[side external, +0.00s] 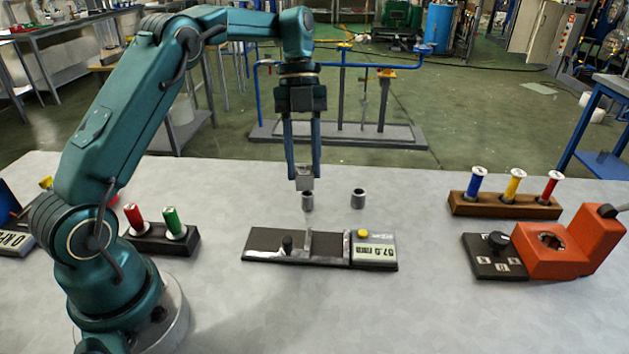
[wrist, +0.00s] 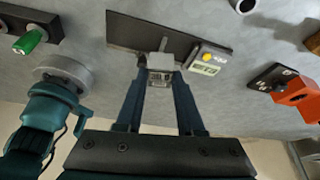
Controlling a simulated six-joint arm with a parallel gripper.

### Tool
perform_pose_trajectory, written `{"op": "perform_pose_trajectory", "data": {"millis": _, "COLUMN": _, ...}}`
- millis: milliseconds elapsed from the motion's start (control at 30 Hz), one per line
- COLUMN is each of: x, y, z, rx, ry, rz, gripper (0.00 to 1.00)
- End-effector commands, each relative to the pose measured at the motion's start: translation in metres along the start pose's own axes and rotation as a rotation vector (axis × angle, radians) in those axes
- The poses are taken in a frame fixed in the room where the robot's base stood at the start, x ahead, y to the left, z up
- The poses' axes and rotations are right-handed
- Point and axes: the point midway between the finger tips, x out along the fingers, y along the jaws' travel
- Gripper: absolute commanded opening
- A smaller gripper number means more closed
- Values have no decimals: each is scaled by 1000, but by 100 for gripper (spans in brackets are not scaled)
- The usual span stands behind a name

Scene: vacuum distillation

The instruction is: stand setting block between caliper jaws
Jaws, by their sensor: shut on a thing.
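My gripper (side external: 304,174) points down and is shut on a small grey block (side external: 304,184), which I take to be the setting block. The block sits between the fingertips, above the table and behind the caliper in the side view. In the wrist view the block (wrist: 160,62) overlaps the caliper's near edge. The display also shows in the wrist view (wrist: 206,63). The jaw gap is too small to judge.
A spool rack (side external: 505,205) and an orange device (side external: 565,245) stand at right. A dark spool holder (side external: 160,243) stands at left. The front table is clear.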

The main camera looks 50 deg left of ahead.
Motion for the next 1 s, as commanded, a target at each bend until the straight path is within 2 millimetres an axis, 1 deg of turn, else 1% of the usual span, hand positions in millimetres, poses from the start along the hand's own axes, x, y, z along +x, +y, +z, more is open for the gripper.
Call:
{"op": "perform_pose_trajectory", "data": {"millis": 33, "x": 10, "y": -11, "z": -8, "rx": 67, "ry": 1, "rz": 30, "gripper": 0}}
{"op": "perform_pose_trajectory", "data": {"millis": 133, "x": 28, "y": -27, "z": -19, "rx": 139, "ry": 1, "rz": 60, "gripper": 0}}
{"op": "perform_pose_trajectory", "data": {"millis": 200, "x": 39, "y": -32, "z": -26, "rx": 170, "ry": 1, "rz": 73, "gripper": 0}}
{"op": "perform_pose_trajectory", "data": {"millis": 367, "x": 50, "y": -35, "z": -33, "rx": 199, "ry": -1, "rz": 82, "gripper": 0}}
{"op": "perform_pose_trajectory", "data": {"millis": 567, "x": 58, "y": -36, "z": -30, "rx": 200, "ry": -1, "rz": 83, "gripper": 0}}
{"op": "perform_pose_trajectory", "data": {"millis": 1000, "x": 88, "y": -35, "z": -17, "rx": 197, "ry": -3, "rz": 81, "gripper": 0}}
